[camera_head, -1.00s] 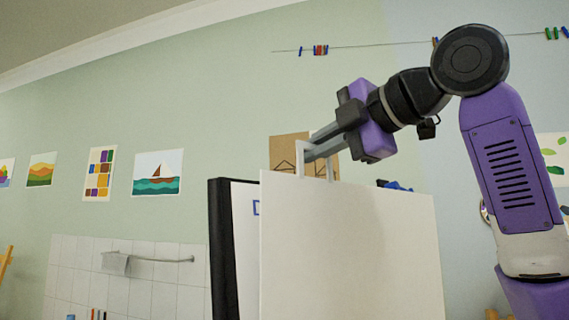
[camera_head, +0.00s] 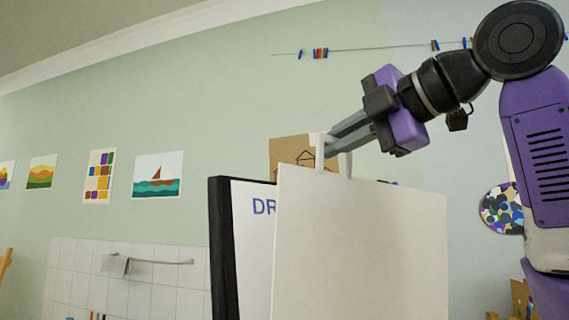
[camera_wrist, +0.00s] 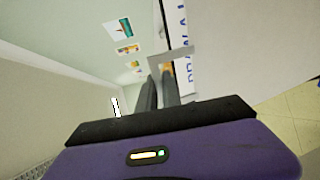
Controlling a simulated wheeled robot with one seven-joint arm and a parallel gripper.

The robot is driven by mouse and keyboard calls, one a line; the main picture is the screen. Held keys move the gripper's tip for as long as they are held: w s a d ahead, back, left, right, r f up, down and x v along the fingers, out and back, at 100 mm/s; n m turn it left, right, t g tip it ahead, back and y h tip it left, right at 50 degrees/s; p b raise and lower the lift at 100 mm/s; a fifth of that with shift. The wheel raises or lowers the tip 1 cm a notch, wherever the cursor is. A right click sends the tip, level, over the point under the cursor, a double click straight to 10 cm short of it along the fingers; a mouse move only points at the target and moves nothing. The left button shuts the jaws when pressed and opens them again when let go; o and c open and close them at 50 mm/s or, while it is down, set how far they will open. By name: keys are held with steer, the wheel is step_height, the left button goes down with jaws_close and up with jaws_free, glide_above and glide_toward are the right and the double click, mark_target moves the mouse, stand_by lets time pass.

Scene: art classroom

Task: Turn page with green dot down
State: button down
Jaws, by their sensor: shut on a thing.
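A blank off-white page (camera_head: 362,250) stands upright at the front of the flip chart. A thin white handle (camera_head: 349,165) rises from its top edge. My gripper (camera_head: 332,148) is shut on this handle, coming from the upper right. The wrist view also shows the handle (camera_wrist: 183,53) at my fingertips (camera_wrist: 162,72). Behind the page is a white sheet (camera_head: 254,260) with blue lettering starting "DR", partly covered by the page. A black board edge (camera_head: 223,250) shows at its left. I see no green dot in either view.
My arm fills the upper right. Pictures, such as the sailboat one (camera_head: 158,176), hang on the back wall. A towel rail (camera_head: 160,261) is on the tiles at left. A speckled palette shape (camera_head: 502,208) is partly behind my arm.

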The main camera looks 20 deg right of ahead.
steer(key=s+d+f+b, duration=0.1)
steer(key=s+d, duration=0.1)
steer(key=s, duration=0.4)
steer(key=shift+d+f, duration=0.15)
steer(key=shift+d, duration=0.05)
stand_by(0.4)
steer(key=s+d+f+b, duration=0.2)
steer(key=s+d+b, duration=0.1)
steer(key=s, duration=0.5)
steer(key=shift+d+f+b, duration=0.15)
steer(key=shift+f+b, duration=0.2)
stand_by(0.4)
steer(key=shift+s, duration=0.1)
steer(key=s+d+f+b, duration=0.3)
steer(key=s+f+b, duration=0.1)
steer(key=s, duration=0.4)
steer(key=shift+f+b, duration=0.25)
steer(key=shift+b, duration=0.15)
